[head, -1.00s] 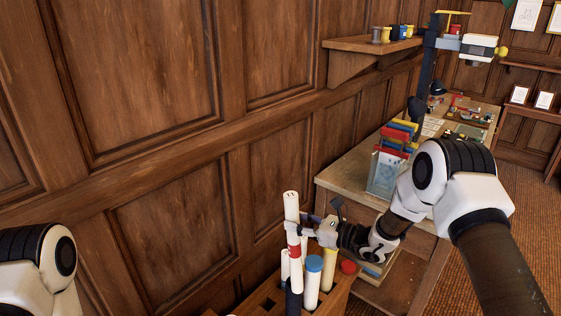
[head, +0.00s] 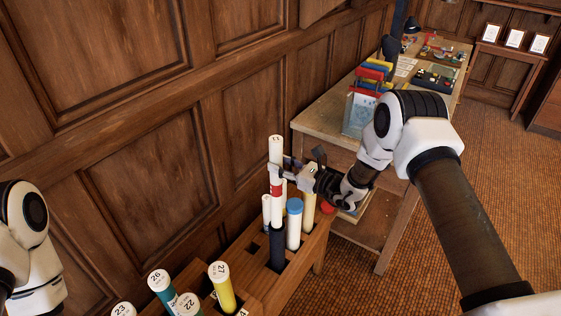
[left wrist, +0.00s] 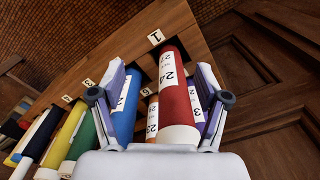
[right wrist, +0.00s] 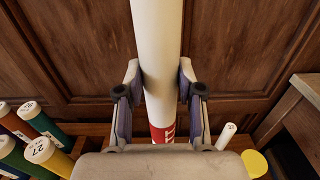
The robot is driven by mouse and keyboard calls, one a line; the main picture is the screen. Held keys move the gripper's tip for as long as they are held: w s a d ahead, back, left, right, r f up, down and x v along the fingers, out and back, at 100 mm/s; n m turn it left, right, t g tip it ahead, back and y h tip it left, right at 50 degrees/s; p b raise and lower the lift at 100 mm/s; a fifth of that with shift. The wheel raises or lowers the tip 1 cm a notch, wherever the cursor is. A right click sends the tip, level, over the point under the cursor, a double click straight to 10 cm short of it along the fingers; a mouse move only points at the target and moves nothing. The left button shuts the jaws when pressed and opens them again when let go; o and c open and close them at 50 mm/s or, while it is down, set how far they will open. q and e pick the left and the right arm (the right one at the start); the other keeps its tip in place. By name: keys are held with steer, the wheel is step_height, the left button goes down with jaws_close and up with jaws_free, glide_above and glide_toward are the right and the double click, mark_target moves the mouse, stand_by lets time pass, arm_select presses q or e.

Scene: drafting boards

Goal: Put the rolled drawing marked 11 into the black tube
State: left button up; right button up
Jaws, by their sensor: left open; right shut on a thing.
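The rolled drawing marked 11 (head: 276,152) is a long white roll with a red band. It stands upright, and its number shows on the top end. My right gripper (head: 279,172) is shut around its upper part; the roll also fills the jaws in the right wrist view (right wrist: 157,40). The black tube (head: 277,245) stands upright in the wooden rack, directly below the roll. The roll's lower end meets the tube's mouth; I cannot tell how far it is inside. My left gripper (left wrist: 162,68) is open above a red roll marked 24 (left wrist: 174,95).
White rolls, a blue-capped tube (head: 294,222) and a yellow tube stand close beside the black tube. The wooden rack (head: 250,262) also holds rolls marked 26, 22 and 27 (head: 221,285) nearer me. A panelled wall is behind; a workbench (head: 325,112) stands beyond my right arm.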

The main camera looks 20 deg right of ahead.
mark_target(281, 200)
arm_select(q)
step_height(281, 200, down, 15)
steer(key=b, duration=1.4)
steer(key=shift+f, duration=0.2)
arm_select(e)
step_height(281, 200, down, 15)
steer(key=shift+w, duration=0.1)
steer(key=shift+r, duration=0.1)
steer(key=o, duration=1.2)
steer(key=v, duration=1.2)
